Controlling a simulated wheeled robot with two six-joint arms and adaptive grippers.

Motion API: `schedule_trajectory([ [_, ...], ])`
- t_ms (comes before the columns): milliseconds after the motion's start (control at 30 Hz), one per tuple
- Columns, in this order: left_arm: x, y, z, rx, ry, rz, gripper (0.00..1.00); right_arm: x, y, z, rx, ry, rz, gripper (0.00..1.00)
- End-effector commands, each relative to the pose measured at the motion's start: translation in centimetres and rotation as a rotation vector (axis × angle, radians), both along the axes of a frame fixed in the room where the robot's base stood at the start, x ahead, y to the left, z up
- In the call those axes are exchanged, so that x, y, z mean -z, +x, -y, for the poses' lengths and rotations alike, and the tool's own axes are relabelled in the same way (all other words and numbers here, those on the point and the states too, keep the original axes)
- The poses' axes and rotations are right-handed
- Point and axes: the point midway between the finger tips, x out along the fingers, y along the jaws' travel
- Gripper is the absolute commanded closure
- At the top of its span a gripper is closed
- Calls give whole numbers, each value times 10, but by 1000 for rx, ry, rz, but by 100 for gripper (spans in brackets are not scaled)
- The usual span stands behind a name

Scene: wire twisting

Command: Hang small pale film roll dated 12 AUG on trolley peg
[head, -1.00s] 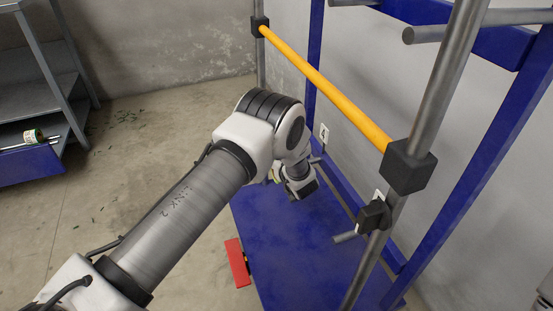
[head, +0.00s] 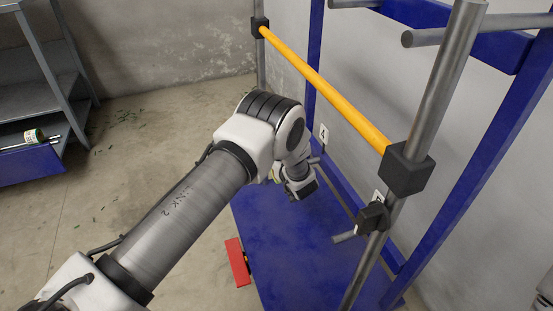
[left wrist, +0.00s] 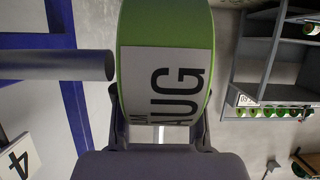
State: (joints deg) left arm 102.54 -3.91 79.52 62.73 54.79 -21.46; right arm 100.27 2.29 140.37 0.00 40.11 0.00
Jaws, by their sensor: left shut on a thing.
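My left gripper (left wrist: 160,128) is shut on a film roll (left wrist: 165,22) with a green body and a white label. Large "AUG" shows on the label in the left wrist view; the day number cannot be read. A grey round peg (left wrist: 70,66) points at the roll from the left, its end just beside the roll's edge. I cannot tell whether they touch. In the head view my arm's wrist hides most of the gripper and roll, beside a peg (head: 315,159) near a "4" tag (head: 323,133). My right gripper is not in view.
The blue trolley (head: 290,245) has a yellow bar (head: 325,90) and grey uprights. Another peg (head: 345,237) sticks out of a black clamp (head: 372,217). Shelving (head: 40,90) with a roll (head: 34,136) stands at the left. The floor between is open.

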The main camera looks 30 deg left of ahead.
Motion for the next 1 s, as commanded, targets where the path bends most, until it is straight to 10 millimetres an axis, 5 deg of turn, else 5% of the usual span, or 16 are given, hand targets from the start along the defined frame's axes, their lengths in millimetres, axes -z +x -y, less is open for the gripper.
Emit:
schedule_trajectory([
  [1000, 0, 18, 16, 0, 1, 1, 96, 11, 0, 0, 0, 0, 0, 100],
])
